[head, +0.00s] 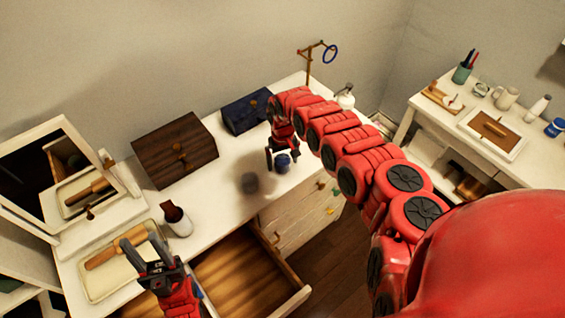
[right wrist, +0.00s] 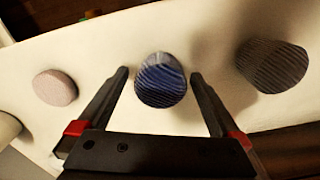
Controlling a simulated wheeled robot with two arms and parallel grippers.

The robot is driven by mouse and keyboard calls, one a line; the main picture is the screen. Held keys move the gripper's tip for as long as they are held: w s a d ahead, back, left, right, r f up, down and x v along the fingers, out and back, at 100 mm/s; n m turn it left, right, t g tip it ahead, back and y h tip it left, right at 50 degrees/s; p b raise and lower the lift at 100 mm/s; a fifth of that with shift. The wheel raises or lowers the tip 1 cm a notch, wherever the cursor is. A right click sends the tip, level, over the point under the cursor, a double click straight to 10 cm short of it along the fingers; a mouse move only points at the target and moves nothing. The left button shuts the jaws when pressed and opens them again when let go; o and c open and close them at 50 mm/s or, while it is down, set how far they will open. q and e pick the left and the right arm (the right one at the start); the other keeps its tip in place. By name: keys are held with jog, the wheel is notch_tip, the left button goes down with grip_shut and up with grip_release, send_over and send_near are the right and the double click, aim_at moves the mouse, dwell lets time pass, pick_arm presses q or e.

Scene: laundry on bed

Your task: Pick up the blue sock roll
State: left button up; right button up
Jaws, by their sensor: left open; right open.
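The blue sock roll (head: 283,161) sits on the white dresser top (head: 222,205), below my right gripper (head: 279,160). In the right wrist view the blue striped roll (right wrist: 160,82) shows between the two open fingertips of that gripper (right wrist: 160,75). I see a gap on each side, and the fingers are not closed on it. My left gripper (head: 142,242) is open and empty, near the tray at the dresser's front left.
A grey striped roll (right wrist: 272,66) and a pale pinkish roll (right wrist: 55,87) flank the blue one. The grey roll (head: 249,183) also shows in the head view. A brown box (head: 175,150) and dark blue box (head: 246,113) stand behind. A drawer (head: 245,275) is open in front.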

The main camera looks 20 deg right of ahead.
jog(key=c, duration=1.4)
jog(key=shift+w+r, duration=0.1)
jog(key=shift+r, duration=0.1)
